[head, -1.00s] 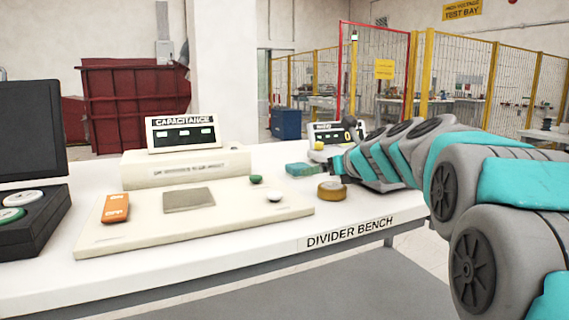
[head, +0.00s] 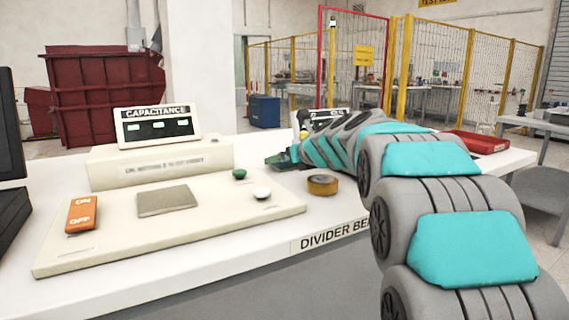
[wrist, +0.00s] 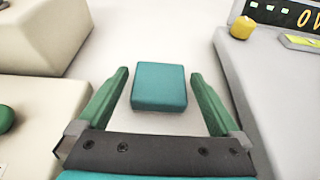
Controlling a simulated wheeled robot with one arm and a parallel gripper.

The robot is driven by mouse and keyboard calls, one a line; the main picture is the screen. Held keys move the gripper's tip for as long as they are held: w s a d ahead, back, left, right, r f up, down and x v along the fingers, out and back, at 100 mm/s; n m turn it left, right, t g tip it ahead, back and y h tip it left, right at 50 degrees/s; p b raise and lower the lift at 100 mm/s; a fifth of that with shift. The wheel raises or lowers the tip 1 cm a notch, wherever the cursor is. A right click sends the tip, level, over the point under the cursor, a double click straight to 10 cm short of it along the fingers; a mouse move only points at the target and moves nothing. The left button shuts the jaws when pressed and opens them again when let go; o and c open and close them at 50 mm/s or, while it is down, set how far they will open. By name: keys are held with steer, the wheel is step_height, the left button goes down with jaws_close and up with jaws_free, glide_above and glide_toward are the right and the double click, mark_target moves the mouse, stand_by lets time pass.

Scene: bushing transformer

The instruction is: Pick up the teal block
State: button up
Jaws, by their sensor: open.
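The teal block (wrist: 159,87) lies on the white bench top in the wrist view, between and slightly ahead of the two green fingers of my gripper (wrist: 161,92). The fingers are open, one on each side, with a gap of white surface between each finger and the block. In the head view my gripper (head: 281,160) is low over the bench, beyond the roll of tape. There the block is hidden or cannot be told apart from the green fingers.
A cream capacitance unit (head: 160,165) with a flat base panel stands left of my gripper. A tape roll (head: 322,185) lies near the bench's front edge. A grey device (wrist: 280,70) with a yellow knob (wrist: 241,26) is close on the right in the wrist view.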

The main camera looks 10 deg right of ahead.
steer(key=shift+w+a+f, duration=0.15)
steer(key=shift+w+f, duration=0.05)
steer(key=shift+w, duration=0.2)
steer(key=shift+c, duration=0.2)
steer(key=c, duration=1.3)
steer(key=shift+o, duration=0.2)
steer(key=shift+r, duration=0.1)
